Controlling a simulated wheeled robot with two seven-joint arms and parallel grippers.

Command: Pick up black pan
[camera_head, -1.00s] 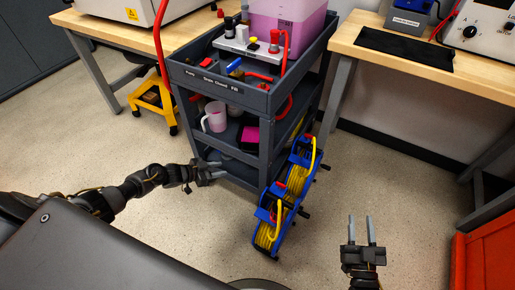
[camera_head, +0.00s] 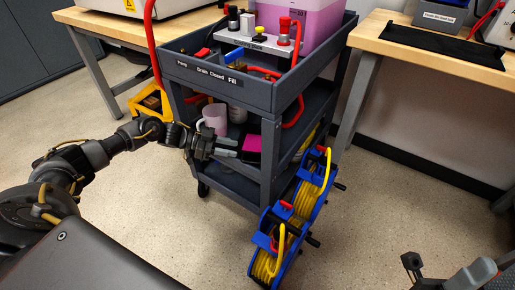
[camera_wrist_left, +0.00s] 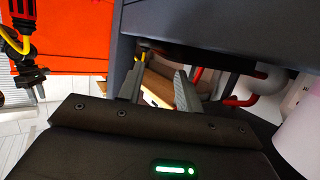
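My left gripper (camera_head: 230,149) reaches in from the left to the middle shelf of the grey cart (camera_head: 222,85). Its two fingers are apart with nothing between them, as the left wrist view also shows (camera_wrist_left: 158,90). Just beyond the fingertips on that shelf is a dark item with a magenta face (camera_head: 253,141); the fingers partly cover it. I cannot tell whether it is the black pan, and no other clear pan shows. At the bottom right, parts of what looks like my right arm show, cut off by the frame edge; its finger state is unclear.
A pink mug (camera_head: 215,118) stands on the middle shelf, left of the dark item. A blue cable reel with yellow cable (camera_head: 290,215) stands against the cart's right front. A workbench (camera_head: 440,55) is at the right.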

